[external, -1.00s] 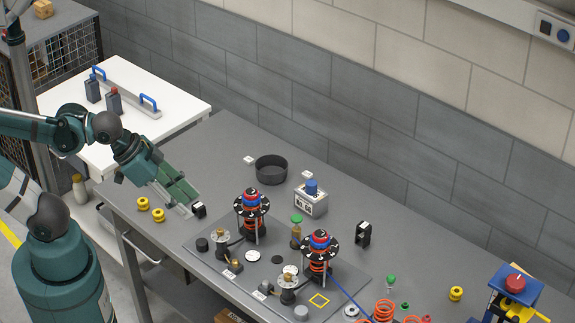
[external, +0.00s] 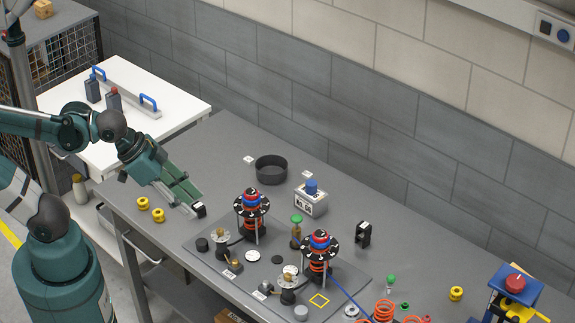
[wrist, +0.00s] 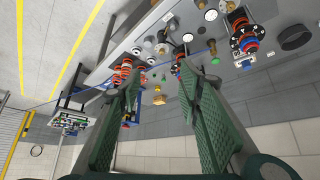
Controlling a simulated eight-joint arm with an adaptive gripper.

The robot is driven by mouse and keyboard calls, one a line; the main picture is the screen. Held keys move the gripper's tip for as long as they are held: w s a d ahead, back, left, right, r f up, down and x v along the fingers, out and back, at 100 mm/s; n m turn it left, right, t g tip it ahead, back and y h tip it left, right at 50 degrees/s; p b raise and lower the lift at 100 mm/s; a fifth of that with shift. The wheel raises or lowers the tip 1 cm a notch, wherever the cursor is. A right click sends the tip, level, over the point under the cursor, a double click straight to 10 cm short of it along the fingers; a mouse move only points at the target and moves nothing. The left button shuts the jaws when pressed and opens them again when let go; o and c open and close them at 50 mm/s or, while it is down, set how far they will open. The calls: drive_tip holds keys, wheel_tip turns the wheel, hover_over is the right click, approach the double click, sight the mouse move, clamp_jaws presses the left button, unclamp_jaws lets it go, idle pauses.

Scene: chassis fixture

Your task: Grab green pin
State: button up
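A pin with a round green head (external: 391,280) stands near the front right of the bench, by the orange coils. A second green-topped piece, a green knob on a brass stem (external: 296,220), stands on the dark plate between the two spring assemblies. My gripper (external: 194,211) is above the bench's left part, left of the assemblies and well away from both green-topped pieces. In the wrist view its two fingers (wrist: 158,75) are spread apart with nothing held between them.
Two spring assemblies (external: 251,204) (external: 319,243) stand on the dark plate (external: 215,259). A black round dish (external: 271,170), a box with a blue knob (external: 311,198) and a black bracket (external: 363,234) stand behind. Yellow spools (external: 157,215) lie left.

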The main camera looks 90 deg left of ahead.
drive_tip(key=w+d+f+m+g+h+b, duration=0.1)
drive_tip(key=w+f+m+h+b, duration=0.25)
drive_tip(key=w, duration=1.35)
drive_tip(key=w+d+f+m+g+h+b, duration=0.1)
drive_tip(key=w+f+m+h+b, duration=0.3)
drive_tip(key=w, duration=1.2)
drive_tip(key=w+a+f+m+h+b, duration=0.1)
drive_tip(key=w+a+f+m+b, duration=0.2)
drive_tip(key=w+f, duration=0.85)
drive_tip(key=m+t+h+b, duration=0.1)
drive_tip(key=m+h+b, duration=0.1)
drive_tip(key=h+b, duration=0.15)
approach(390, 285)
drive_tip(key=shift+w+d+r, duration=0.2)
drive_tip(key=shift+w+r, duration=0.2)
drive_tip(key=shift+w, duration=0.1)
drive_tip(key=shift+x, duration=1.35)
